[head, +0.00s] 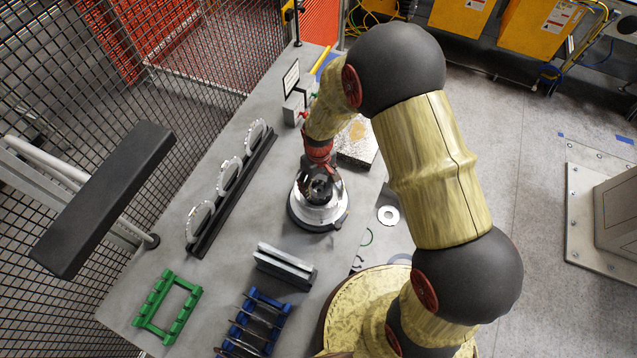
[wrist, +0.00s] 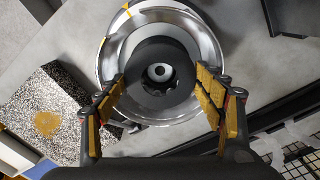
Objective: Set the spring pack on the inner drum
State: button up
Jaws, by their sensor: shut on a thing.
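The inner drum appears to be the shiny silver round part (head: 317,214) on a dark round base on the table. In the wrist view its bright rim (wrist: 113,62) shows below my gripper. The dark round piece with a hole in its middle, apparently the spring pack (wrist: 160,55), is between my fingers, centred roughly over the drum. My gripper (wrist: 163,92) is shut on it, with a yellow-padded finger on each side. In the head view my gripper (head: 319,184) points down over the drum. Whether the pack touches the drum is hidden.
A black rack (head: 236,195) holds three upright silver rings at left. A green rack (head: 167,305), a blue rack (head: 265,310) and a grey slotted block (head: 284,265) stand nearer. A flat washer (head: 388,215) lies right of the drum. A speckled block (wrist: 47,112) stands close beside it.

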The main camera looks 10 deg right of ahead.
jog(key=shift+f+b, duration=0.6)
jog(key=shift+f, duration=0.25)
jog(key=o, duration=1.1)
notch_tip(320, 180, up, 11)
jog(key=p, duration=0.6)
dwell(0.6)
